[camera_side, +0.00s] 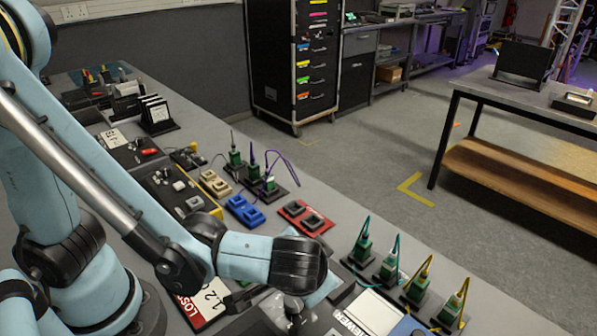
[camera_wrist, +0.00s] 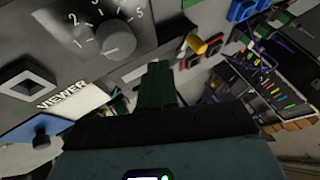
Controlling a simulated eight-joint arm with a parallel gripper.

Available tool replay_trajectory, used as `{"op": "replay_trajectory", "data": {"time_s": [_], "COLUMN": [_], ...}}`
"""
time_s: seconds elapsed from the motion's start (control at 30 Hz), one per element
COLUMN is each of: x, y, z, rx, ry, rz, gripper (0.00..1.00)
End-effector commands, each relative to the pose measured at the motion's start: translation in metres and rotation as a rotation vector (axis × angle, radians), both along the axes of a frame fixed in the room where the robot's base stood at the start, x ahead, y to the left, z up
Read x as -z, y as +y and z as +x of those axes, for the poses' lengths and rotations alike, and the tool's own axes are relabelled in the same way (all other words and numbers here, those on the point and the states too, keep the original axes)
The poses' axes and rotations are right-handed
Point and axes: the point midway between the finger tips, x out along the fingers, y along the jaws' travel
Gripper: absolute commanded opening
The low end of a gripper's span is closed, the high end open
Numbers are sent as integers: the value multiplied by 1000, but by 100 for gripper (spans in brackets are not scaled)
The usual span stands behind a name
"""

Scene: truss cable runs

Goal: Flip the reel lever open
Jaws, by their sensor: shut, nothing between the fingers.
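My gripper (camera_wrist: 157,72) points into the wrist view from the bottom, its dark green fingers together with nothing visible between them. In the side view my gripper (camera_side: 294,305) hangs below the black wrist at the bottom centre, low over the bench, its tips hard to make out. A small yellow lever-like piece (camera_wrist: 197,44) shows up and to the right of the fingertips in the wrist view, apart from them, with a red part beside it. I cannot tell if it is the reel lever. No reel is clearly recognisable, and my arm hides part of the bench.
A grey dial (camera_wrist: 119,43) with numbers lies left of the fingertips. A white panel marked VIEWER (camera_side: 372,312) is right of my gripper. Green connectors (camera_side: 388,267) with teal and yellow cables stand beyond it. Red (camera_side: 303,215) and blue (camera_side: 243,209) blocks lie farther back.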

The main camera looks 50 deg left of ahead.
Motion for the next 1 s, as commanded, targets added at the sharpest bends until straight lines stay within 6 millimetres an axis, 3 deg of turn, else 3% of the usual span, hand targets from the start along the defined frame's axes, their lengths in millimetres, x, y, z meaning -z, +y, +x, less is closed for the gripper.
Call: {"op": "replay_trajectory", "data": {"time_s": [0.17,0.5,1.0], "x": [18,17,17], "y": [9,45,48], "z": [11,15,15], "rx": [-2,-2,9], "ry": [0,-1,0], "rz": [0,-1,0], "gripper": [0,0,0]}}
